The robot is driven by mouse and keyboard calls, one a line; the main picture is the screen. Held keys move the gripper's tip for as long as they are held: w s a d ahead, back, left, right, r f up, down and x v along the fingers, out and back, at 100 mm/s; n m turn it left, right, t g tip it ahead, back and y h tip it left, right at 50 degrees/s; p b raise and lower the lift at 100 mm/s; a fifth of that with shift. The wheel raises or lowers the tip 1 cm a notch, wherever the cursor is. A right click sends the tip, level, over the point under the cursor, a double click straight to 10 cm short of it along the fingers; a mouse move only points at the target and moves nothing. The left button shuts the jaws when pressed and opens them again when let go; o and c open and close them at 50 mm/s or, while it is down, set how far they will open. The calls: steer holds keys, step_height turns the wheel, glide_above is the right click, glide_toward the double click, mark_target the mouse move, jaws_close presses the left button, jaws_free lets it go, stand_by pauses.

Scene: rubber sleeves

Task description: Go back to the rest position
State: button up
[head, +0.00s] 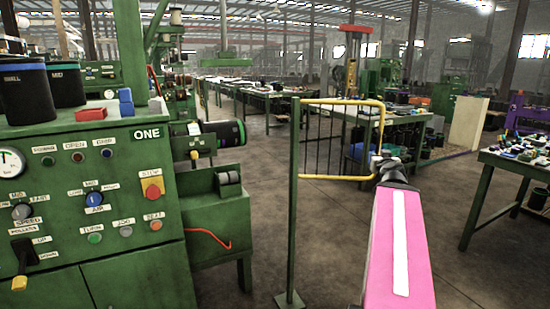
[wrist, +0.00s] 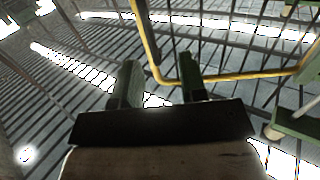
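My pink arm reaches forward from the bottom right of the head view. My gripper (head: 383,160) is at its far end, small and dark, close to the right side of the yellow-railed gate (head: 340,101); I cannot tell whether they touch. In the wrist view my gripper (wrist: 158,74) shows two dark fingers set apart with nothing between them. The yellow rail (wrist: 225,78) passes just beyond the fingertips there. No sleeve is in the gripper.
A green gate post (head: 294,200) stands in the middle. A cluttered table (head: 515,165) is at right. Open floor (head: 255,165) lies between.

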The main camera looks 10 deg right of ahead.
steer(key=w+a+f+n+g+y, duration=0.1)
steer(key=a+f+n+g+y, duration=0.45)
steer(key=a+f, duration=1.65)
steer(key=s+a+f+m+g, duration=0.1)
steer(key=s+a+f+g, duration=0.1)
steer(key=s+f+g, duration=0.1)
steer(key=s+a+f+g+h, duration=0.1)
steer(key=s+a+f+g, duration=0.2)
steer(key=f, duration=0.5)
steer(key=s+a+f+m+g, duration=0.1)
steer(key=s+a+f+g, duration=0.2)
steer(key=s+f+g, duration=0.2)
steer(key=shift+s+a+f+m, duration=0.25)
steer(key=shift+s+f+m, duration=0.1)
steer(key=shift+f, duration=0.4)
steer(key=shift+g, duration=0.25)
